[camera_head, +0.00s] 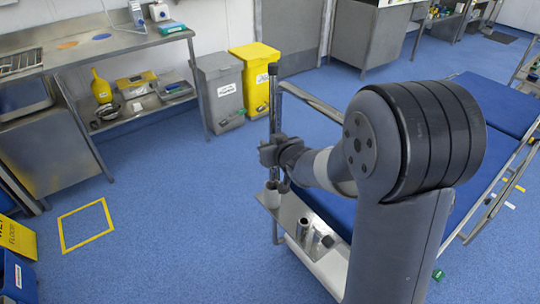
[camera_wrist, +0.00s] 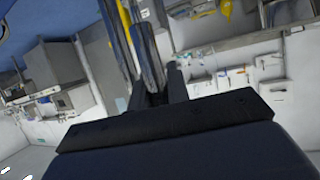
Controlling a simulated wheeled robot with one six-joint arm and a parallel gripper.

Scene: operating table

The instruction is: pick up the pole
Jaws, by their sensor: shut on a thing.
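The pole (camera_head: 273,92) is a dark, slim, upright rod at the near left corner of the blue operating table. My gripper (camera_head: 270,152) is shut around it, partway up, with the rod rising above the fingers. In the wrist view the pole (camera_wrist: 147,48) runs up and slightly left from between the dark gripper fingers (camera_wrist: 155,95). Its lower end is partly hidden by my gripper and a small grey cylinder, so I cannot tell whether it touches anything below.
A metal shelf (camera_head: 293,212) by the table's end holds small metal cylinders (camera_head: 303,228). A grey bin (camera_head: 221,92) and a yellow bin (camera_head: 256,75) stand behind, against the wall. Steel counters stand at left. Blue floor (camera_head: 180,190) is clear between.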

